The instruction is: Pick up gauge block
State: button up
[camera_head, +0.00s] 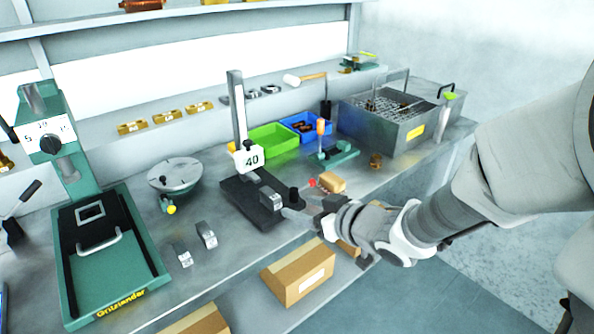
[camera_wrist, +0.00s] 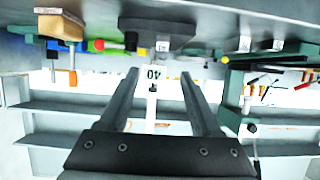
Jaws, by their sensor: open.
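Several small grey metal blocks are in view, and I cannot tell for certain which is the gauge block. One block (camera_head: 270,199) stands on the black base (camera_head: 238,199) of the height stand marked 40. Two similar ones, a grey block (camera_head: 207,236) and another block (camera_head: 182,256), stand on the bench to the left. My gripper (camera_head: 288,205) is open and empty, just right of the block on the base. In the wrist view, upside down, my gripper (camera_wrist: 158,74) has its fingers spread, with the base's block (camera_wrist: 162,46) beyond the tips and slightly above the gap.
A green press (camera_head: 105,255) stands at left, a round plate (camera_head: 174,174) behind the loose blocks. Green (camera_head: 270,140) and blue bins (camera_head: 305,127) and a metal tank (camera_head: 395,118) are behind and right. The stand's upright (camera_head: 237,110) rises close to my gripper. A carton (camera_head: 298,272) sits below.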

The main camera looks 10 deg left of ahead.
aim_at(271, 198)
jog(key=b+x, duration=0.1)
jog(key=x, duration=0.7)
jog(key=shift+d+b, duration=0.1)
jog(key=shift+b, duration=0.25)
jog(key=x, duration=0.2)
jog(key=b+x, duration=0.1)
jog(key=x, duration=0.1)
jog(key=shift+s+f, duration=0.1)
jog(key=shift+f, duration=0.2)
jog(key=shift+w+a, duration=0.25)
jog(key=shift+a, duration=0.25)
grip_shut()
